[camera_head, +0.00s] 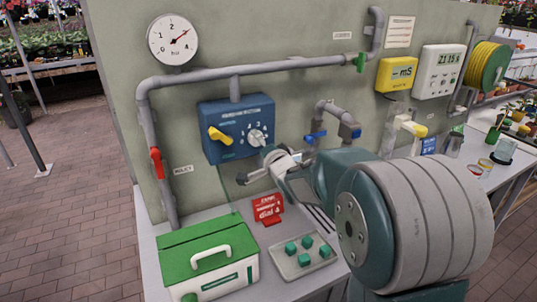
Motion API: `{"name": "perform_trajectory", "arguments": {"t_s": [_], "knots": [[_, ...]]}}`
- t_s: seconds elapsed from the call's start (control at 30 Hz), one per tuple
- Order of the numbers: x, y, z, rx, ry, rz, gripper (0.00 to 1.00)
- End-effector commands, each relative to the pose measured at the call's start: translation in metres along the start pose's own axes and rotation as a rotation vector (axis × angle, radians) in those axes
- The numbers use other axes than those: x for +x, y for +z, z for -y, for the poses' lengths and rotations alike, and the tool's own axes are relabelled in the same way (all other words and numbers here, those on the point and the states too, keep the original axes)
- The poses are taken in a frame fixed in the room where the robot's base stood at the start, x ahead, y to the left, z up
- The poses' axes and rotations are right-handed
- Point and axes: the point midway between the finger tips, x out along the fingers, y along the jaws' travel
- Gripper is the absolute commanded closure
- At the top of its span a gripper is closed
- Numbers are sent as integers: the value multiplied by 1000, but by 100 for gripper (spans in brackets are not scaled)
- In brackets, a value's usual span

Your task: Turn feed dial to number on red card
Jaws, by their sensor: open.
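The feed dial (256,137) is a round grey-white knob on the right part of a blue panel (225,112) fixed to the wall. White numbers ring it; its exact setting is too small to read. My gripper (258,170) is open and empty, just below the dial and in front of the wall. It appears apart from the dial.
A green-lidded white box (208,262) stands at the bench's front left. A tray (303,258) with several green cubes lies beside it. Grey pipes carry a red handle (156,163) and a gauge (173,40). Blue-handled taps (315,136) are right of the panel.

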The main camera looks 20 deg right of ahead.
Motion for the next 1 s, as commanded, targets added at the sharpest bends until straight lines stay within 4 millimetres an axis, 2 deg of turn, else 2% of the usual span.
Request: {"name": "perform_trajectory", "arguments": {"t_s": [0.2,0.43,0.6,1.0], "knots": [[-48,-1,0,0,0,-3,4],[-86,0,-1,0,1,-2,4],[-97,0,-2,1,1,-1,4],[-97,1,-2,1,2,0,4]]}}
